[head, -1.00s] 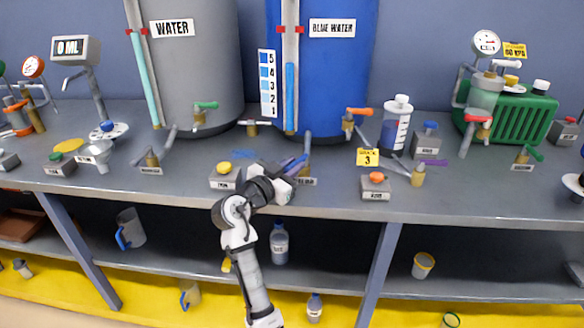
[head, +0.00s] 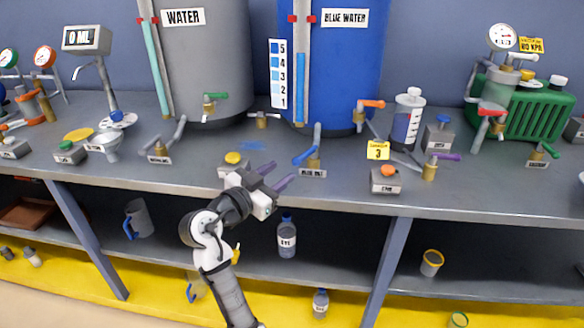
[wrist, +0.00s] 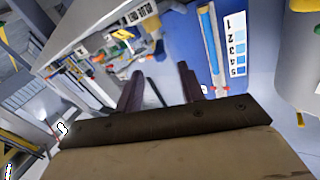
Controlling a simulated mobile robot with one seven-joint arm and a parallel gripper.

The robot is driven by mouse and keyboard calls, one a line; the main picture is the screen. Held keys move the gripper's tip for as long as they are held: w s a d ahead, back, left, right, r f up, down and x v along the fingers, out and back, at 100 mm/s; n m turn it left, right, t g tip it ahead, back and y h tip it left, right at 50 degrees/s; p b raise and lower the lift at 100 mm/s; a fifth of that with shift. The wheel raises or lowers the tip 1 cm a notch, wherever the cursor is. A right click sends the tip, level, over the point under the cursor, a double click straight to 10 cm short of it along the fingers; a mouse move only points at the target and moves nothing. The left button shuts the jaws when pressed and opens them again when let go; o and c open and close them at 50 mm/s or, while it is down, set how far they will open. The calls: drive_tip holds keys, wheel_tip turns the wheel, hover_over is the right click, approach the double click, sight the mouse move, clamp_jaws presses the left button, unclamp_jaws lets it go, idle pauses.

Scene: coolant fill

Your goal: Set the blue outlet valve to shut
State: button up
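The blue outlet valve (head: 315,161) sits near the counter's front edge in the head view, behind a label that seems to read BLUE OUT. Its blue handle (head: 304,156) points left and slightly toward me, at an angle to the grey pipe above it. My gripper (head: 280,173) is just left of and in front of the valve, apart from the handle as far as I can see. Its two purple fingers are spread with nothing visible between them.
The blue water tank (head: 345,70) stands behind the valve, with an orange-handled valve (head: 369,105) at its right. A yellow-button box (head: 233,162) is left of my gripper; an orange-button box (head: 386,180) is to the right. The counter edge runs below.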

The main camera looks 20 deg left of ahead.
sight(305, 158)
drive_tip(key=shift+v, duration=2.2)
drive_tip(key=shift+w+d+m, duration=0.1)
drive_tip(key=shift+d+m, duration=0.15)
drive_tip(key=shift+m, duration=0.05)
drive_tip(key=c, duration=0.4)
drive_tip(key=shift+w+d+r+m+y+p, duration=0.1)
drive_tip(key=shift+d+m+y+p, duration=0.25)
drive_tip(key=shift+d+m+p, duration=0.25)
drive_tip(key=shift+w+d+r+m+y+p, duration=0.15)
drive_tip(key=shift+d+m+y+p, duration=0.25)
drive_tip(key=shift+d+m, duration=0.2)
clamp_jaws()
drive_tip(key=d+r+m+y+p, duration=0.1)
drive_tip(key=d+m+y+p, duration=0.1)
drive_tip(key=d+m+p, duration=0.35)
drive_tip(key=w, duration=0.3)
drive_tip(key=w+a+m+p, duration=0.1)
drive_tip(key=w, duration=0.2)
drive_tip(key=w+m+y+p, duration=0.1)
drive_tip(key=w, duration=0.2)
drive_tip(key=shift+w+a+f, duration=0.3)
drive_tip(key=shift+w, duration=0.05)
drive_tip(key=shift+w+a+f, duration=0.1)
drive_tip(key=shift+a+f, duration=0.15)
drive_tip(key=shift+a, duration=0.3)
